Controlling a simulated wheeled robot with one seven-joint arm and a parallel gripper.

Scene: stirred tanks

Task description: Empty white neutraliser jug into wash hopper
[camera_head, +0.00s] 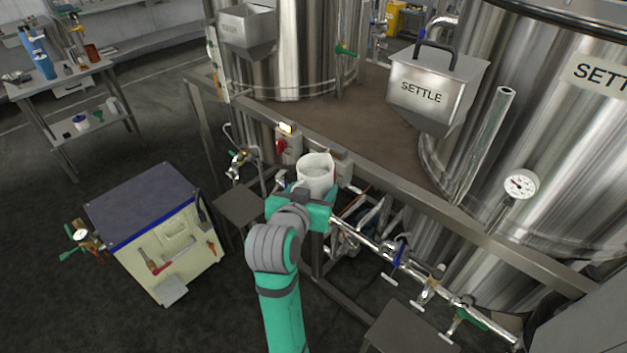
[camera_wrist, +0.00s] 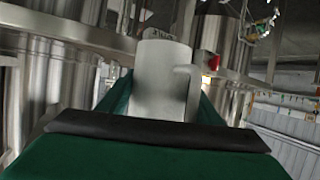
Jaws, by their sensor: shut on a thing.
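The white jug (camera_head: 316,174) is held upright in my gripper (camera_head: 306,194), above the lower pipework and in front of the platform's front rail. It has an open top, and pale contents seem to show inside. In the wrist view the jug (camera_wrist: 160,80) stands between my gripper's fingers (camera_wrist: 160,108), with its handle to the right. A steel hopper (camera_head: 248,30) hangs on the back left tank; its label is too faint to read surely. A second steel hopper labelled SETTLE (camera_head: 437,90) has a dark handle on its lid and sits on the right tank.
A steel frame rail (camera_head: 390,184) runs across in front of the tanks, with a red switch box (camera_head: 288,145) on it. Pipes with valves (camera_head: 400,250) run low at right. A cream cabinet (camera_head: 160,230) stands at left. Open floor lies between it and the bench (camera_head: 75,90).

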